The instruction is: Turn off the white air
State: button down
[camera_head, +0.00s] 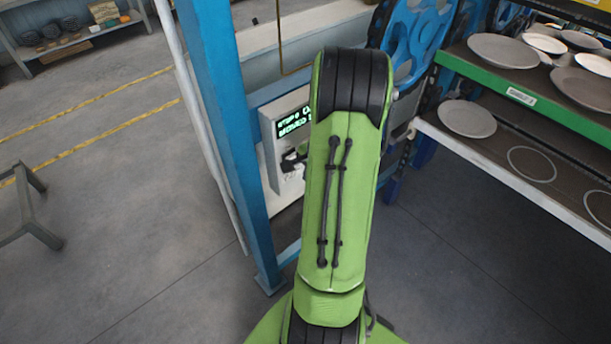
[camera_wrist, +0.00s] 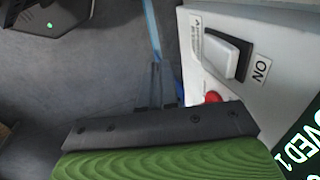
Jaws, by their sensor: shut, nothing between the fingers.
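A white control box (camera_head: 270,165) is mounted beside the blue post, partly hidden by my arm. In the wrist view its white panel (camera_wrist: 199,76) carries a pale rocker switch (camera_wrist: 222,53) in a black frame. The word ON is printed beside the switch, and the small label on its other side is too small to read. A red button (camera_wrist: 212,97) sits lower on the panel. My gripper (camera_wrist: 160,127), with a black edge and green ridged pad, is shut and empty below the switch, apart from it in the picture. Its fingertips are not clear in the head view.
A dark display (camera_head: 293,122) with green text is on the box. The blue post (camera_head: 222,120) stands at its left. A shelf rack (camera_head: 555,205) with several plates is at the right. A grey stool (camera_head: 25,208) stands far left. The floor (camera_head: 110,200) between is clear.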

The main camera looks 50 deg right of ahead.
jog(key=s+r, duration=0.3)
jog(key=r, duration=0.2)
jog(key=shift+s+a+r+p, duration=0.3)
jog(key=shift+a, duration=0.05)
jog(key=shift+s, duration=0.1)
jog(key=w+a+r+n, duration=0.3)
jog(key=a+r+n, duration=0.2)
jog(key=a, duration=0.3)
jog(key=w+a+r+n, duration=0.2)
jog(key=a+r+n, duration=0.25)
jog(key=a, duration=0.35)
jog(key=s+a+r+n+t, duration=0.1)
jog(key=s+a+r+n, duration=0.2)
jog(key=a, duration=0.4)
jog(key=s+a+r+n+t, duration=0.1)
jog(key=s+a+r+n, duration=0.2)
jog(key=s+a+n, duration=0.3)
jog(key=shift+a+n+y, duration=0.4)
jog(key=shift+a+n, duration=0.25)
jog(key=shift+n, duration=0.3)
